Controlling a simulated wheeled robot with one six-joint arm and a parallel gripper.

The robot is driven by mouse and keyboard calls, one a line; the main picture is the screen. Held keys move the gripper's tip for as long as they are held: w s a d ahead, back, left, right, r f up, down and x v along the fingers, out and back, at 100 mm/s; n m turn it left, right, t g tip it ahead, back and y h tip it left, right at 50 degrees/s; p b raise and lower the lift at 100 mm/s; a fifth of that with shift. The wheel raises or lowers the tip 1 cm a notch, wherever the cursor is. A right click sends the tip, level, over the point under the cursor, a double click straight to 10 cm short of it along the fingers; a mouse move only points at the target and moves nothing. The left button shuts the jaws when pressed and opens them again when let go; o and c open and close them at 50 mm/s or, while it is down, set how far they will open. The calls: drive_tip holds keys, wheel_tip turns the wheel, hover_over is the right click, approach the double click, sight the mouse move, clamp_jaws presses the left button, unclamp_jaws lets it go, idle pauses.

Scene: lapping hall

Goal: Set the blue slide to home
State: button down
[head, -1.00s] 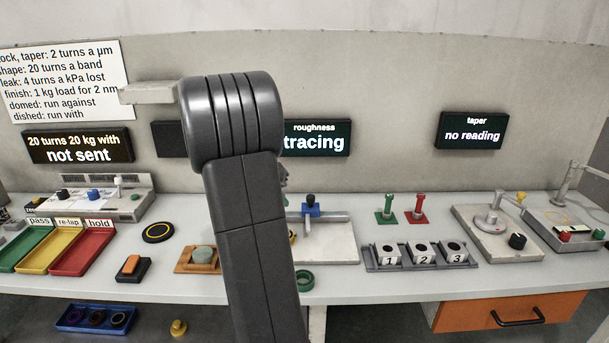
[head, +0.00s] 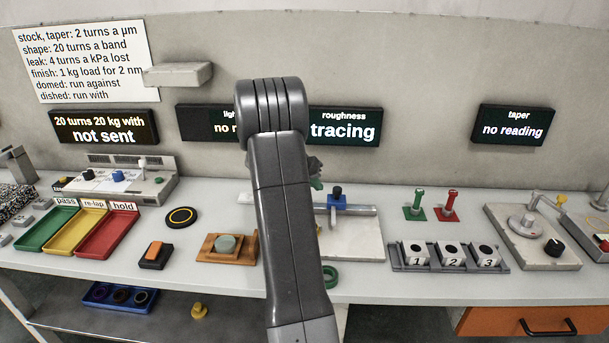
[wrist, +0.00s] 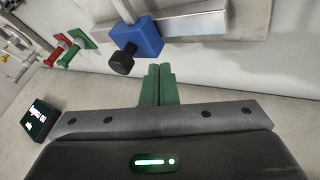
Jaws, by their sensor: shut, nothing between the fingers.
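The blue slide (head: 337,202), with a black knob on top, sits on a grey metal rail on a pale plate, right of my arm in the head view. In the wrist view the blue slide (wrist: 145,37) and its black knob are just beyond my fingertips, slightly left. My gripper (wrist: 158,72) has green fingers closed together, with nothing between them. A small gap shows between the fingers and the slide. In the head view my arm hides most of the gripper and the left part of the plate. The roughness display (head: 343,127) reads "tracing".
A green post (head: 415,206) and a red post (head: 449,206) stand right of the plate. A rack (head: 437,268) of blocks numbered 1 to 3 is in front. A round puck on a wooden holder (head: 212,252) is left of my arm.

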sight(335, 188)
drive_tip(key=shift+s+d+r, duration=0.1)
drive_tip(key=shift+s+d, duration=0.05)
drive_tip(key=shift+d, duration=0.4)
drive_tip(key=shift+s+d+r, duration=0.1)
drive_tip(key=shift+s+d, duration=0.05)
drive_tip(key=shift+d, duration=0.4)
drive_tip(key=shift+d+f, duration=0.1)
drive_tip(key=shift+d, duration=0.1)
drive_tip(key=shift+d+f, duration=0.1)
drive_tip(key=shift+d, duration=0.3)
drive_tip(key=shift+d+b, duration=0.85)
drive_tip(key=shift+d, duration=0.2)
drive_tip(key=shift+a, duration=0.15)
